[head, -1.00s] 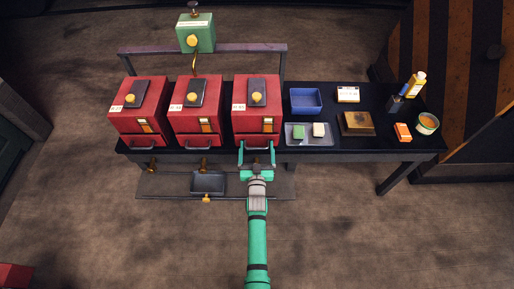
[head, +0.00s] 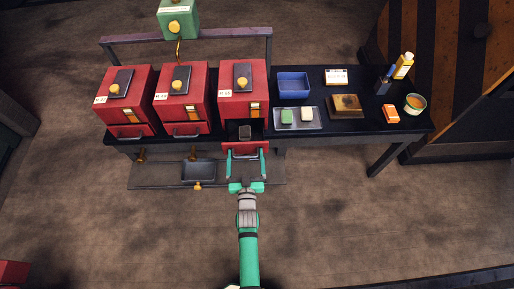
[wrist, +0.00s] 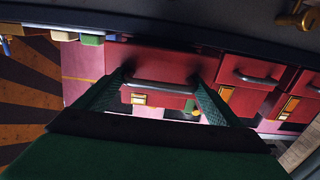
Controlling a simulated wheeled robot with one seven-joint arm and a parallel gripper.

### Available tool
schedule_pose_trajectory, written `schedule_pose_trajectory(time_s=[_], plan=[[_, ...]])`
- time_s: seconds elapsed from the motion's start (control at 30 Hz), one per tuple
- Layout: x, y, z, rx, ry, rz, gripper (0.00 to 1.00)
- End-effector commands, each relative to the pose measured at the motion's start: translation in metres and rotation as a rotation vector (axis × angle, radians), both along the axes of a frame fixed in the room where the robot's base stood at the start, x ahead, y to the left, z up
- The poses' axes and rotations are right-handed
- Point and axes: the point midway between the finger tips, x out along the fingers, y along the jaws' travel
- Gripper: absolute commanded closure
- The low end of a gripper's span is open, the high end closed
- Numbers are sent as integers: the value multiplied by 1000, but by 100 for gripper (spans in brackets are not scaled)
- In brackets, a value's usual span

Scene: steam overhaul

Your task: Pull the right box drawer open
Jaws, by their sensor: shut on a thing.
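The right red box (head: 243,92) stands on the black table. My gripper (head: 246,165) is at the drawer's front, shut on the drawer handle. In the wrist view the handle (wrist: 160,87) lies between my two green fingers (wrist: 160,92), across the red drawer front. The exact finger contact is hard to see there.
Two more red boxes with closed drawers, the middle one (head: 182,98) and the left one (head: 125,100), stand to the left. A dark tray (head: 199,171) sits on the low shelf below. A blue bin (head: 293,86) and a tray with two blocks (head: 313,125) are to the right. The floor in front is clear.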

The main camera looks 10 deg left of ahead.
Motion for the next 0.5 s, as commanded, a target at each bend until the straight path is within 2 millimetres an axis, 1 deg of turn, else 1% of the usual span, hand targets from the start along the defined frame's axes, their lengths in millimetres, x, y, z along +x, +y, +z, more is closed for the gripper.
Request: schedule_pose_trajectory(time_s=[0.03,0.17,0.5], plan=[[-5,-5,-2,-2,4,-5,52],[-10,-8,-1,-2,3,-8,52],[-11,-10,-1,-1,3,-12,52]])
